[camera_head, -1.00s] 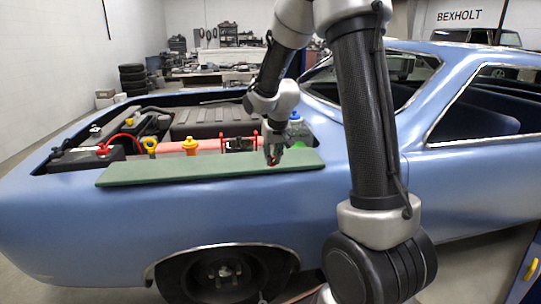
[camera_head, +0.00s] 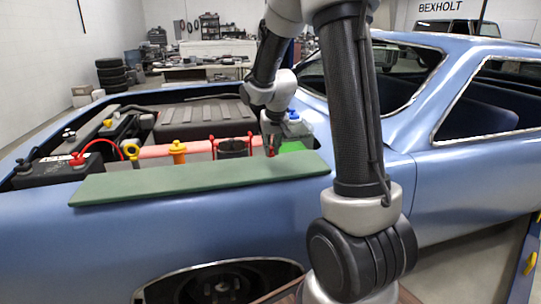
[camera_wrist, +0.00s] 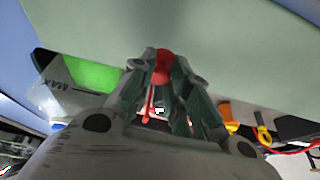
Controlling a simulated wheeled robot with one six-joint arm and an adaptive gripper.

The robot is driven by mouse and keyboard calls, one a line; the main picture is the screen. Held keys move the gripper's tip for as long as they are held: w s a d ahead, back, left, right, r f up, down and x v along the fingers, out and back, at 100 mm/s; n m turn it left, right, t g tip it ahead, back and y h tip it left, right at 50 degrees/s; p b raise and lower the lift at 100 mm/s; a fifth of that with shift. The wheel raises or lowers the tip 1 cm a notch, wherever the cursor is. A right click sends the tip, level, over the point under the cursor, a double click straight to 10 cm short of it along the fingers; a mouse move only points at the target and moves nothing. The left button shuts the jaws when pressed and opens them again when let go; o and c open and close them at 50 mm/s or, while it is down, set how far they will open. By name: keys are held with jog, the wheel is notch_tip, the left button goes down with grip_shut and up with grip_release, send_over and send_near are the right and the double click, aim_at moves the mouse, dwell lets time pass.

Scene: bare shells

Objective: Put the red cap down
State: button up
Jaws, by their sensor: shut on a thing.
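My gripper (camera_head: 271,143) is shut on the small red cap, which shows between the fingertips in the wrist view (camera_wrist: 164,66). In the head view the fingers nearly hide the cap. The gripper points down near the back edge of the green mat (camera_head: 190,182), at its right end. The mat lies along the blue car's fender and fills the top of the wrist view (camera_wrist: 215,45). I cannot tell the cap's height above it.
A reservoir with green liquid (camera_wrist: 92,74) stands close beside the gripper. The open engine bay holds a battery (camera_head: 45,172), a yellow cap (camera_head: 177,150), a yellow ring handle (camera_head: 131,150) and a black part with red posts (camera_head: 233,147). The mat looks bare.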

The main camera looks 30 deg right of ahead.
aim_at(271, 154)
jog(key=shift+f, duration=1.6)
jog(key=shift+f, duration=0.15)
jog(key=o, duration=0.7)
jog(key=shift+o, duration=0.2)
jog(key=shift+s+r, duration=0.1)
jog(key=shift+r, duration=0.35)
jog(key=v, duration=1.1)
jog(key=s+a+r+n, duration=0.1)
jog(key=s+a+r, duration=0.1)
jog(key=s, duration=1.1)
jog(key=s+a+r+n+y, duration=0.1)
jog(key=s+a+r+n, duration=0.1)
jog(key=s, duration=1.1)
jog(key=shift+s+a+r, duration=0.2)
jog(key=shift+a+r, duration=0.55)
jog(key=shift+a, duration=0.25)
